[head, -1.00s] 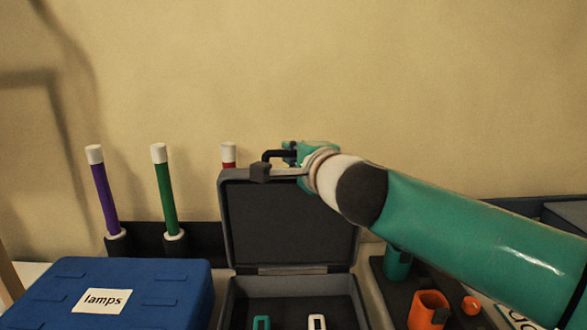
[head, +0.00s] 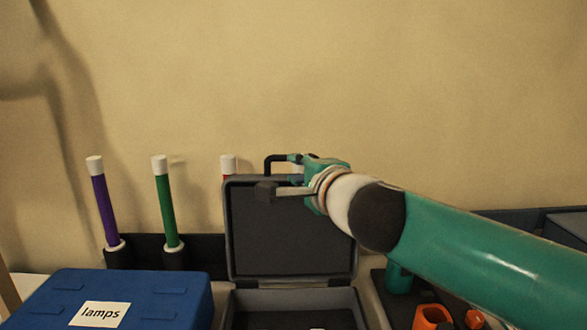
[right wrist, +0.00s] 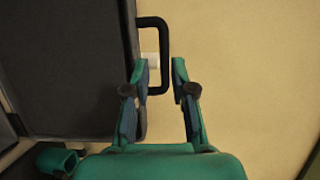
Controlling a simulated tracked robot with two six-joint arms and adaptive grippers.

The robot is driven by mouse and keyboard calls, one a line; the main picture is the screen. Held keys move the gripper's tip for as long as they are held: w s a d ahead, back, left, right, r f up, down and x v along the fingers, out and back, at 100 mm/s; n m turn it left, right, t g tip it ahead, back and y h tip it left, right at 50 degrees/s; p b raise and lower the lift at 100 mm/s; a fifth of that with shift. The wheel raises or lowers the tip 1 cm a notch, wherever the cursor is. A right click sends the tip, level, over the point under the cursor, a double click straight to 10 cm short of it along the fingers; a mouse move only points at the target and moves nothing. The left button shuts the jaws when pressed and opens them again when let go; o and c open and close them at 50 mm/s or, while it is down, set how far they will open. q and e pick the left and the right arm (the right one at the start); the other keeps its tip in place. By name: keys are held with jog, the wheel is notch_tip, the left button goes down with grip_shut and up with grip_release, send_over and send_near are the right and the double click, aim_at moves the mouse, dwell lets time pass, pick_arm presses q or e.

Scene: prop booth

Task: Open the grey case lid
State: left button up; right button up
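The grey case (head: 240,300) stands at the bottom centre of the head view. Its lid (head: 285,240) stands upright, open, with the dark inside facing me. The black handle (head: 275,161) sticks up from the lid's top edge. My right gripper (head: 300,159) is at the lid's top, beside the handle. In the right wrist view the lid (right wrist: 80,70) fills the left side. There my right gripper's fingers (right wrist: 161,72) are apart, with part of the handle (right wrist: 164,55) showing in the gap and no grip visible. My left gripper is in neither view.
A blue case (head: 150,300) labelled "lamps" is at left. Purple (head: 101,205), green (head: 164,200) and mostly hidden red (head: 228,165) sticks stand behind. Orange (head: 430,316) and green (head: 398,280) pieces lie at right, below my arm. The wall is behind.

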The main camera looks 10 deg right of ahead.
jog(key=s+d, duration=0.1)
jog(key=s, duration=0.8)
jog(key=shift+s+d+r, duration=0.15)
jog(key=shift+d+r, duration=0.1)
jog(key=shift+r, duration=0.15)
